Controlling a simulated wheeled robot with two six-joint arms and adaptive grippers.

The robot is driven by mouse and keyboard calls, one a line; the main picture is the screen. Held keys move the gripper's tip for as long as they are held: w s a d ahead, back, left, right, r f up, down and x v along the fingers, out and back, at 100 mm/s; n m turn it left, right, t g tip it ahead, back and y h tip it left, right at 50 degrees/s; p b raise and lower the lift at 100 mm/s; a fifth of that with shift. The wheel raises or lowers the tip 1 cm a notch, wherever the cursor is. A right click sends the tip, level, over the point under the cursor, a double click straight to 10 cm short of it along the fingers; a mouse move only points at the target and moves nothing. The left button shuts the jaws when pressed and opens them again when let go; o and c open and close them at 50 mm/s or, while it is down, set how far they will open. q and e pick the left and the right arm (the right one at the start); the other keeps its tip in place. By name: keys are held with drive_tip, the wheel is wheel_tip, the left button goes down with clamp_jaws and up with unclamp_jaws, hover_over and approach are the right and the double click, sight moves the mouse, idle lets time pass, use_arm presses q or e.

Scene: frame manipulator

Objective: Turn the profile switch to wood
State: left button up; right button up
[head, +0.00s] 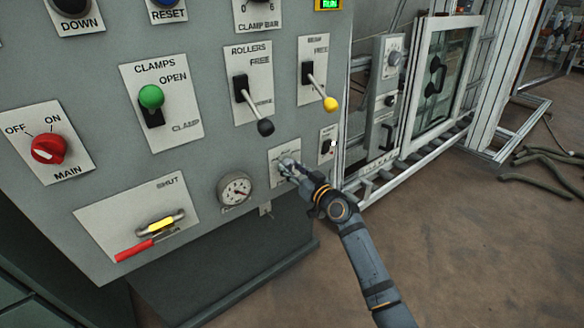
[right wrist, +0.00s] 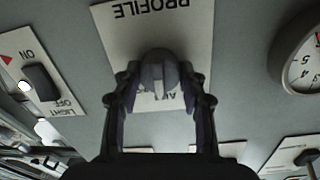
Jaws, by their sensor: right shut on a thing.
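The profile switch (right wrist: 158,66) is a dark rounded knob on a pale plate (right wrist: 120,30) marked PROFILE, seen upside down in the right wrist view. My right gripper (right wrist: 159,82) is shut on the knob, one finger on each side. In the head view the right gripper (head: 288,165) covers most of the same plate (head: 285,150), low on the grey panel. The lettering below the knob is partly hidden, and I cannot tell which position it points to. My left gripper is out of view.
A round gauge (head: 235,188) is left of the profile plate, and the light switch (head: 328,146) is to its right. The rollers lever (head: 264,127) and a yellow-tipped lever (head: 330,104) stick out above. Open floor (head: 460,250) lies right of the panel.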

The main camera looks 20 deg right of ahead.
drive_tip(key=m+p, duration=0.1)
drive_tip(key=m, duration=0.3)
drive_tip(key=shift+m+y+p, duration=0.3)
drive_tip(key=shift+m+p, duration=0.1)
drive_tip(key=shift+m, duration=1.2)
drive_tip(key=shift+f, duration=0.1)
drive_tip(key=shift+m, duration=0.4)
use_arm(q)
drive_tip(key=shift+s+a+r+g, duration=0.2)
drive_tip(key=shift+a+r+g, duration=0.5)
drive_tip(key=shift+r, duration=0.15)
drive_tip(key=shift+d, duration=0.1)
use_arm(e)
drive_tip(key=o, duration=1.2)
drive_tip(key=shift+d, duration=0.1)
drive_tip(key=shift+c, duration=0.2)
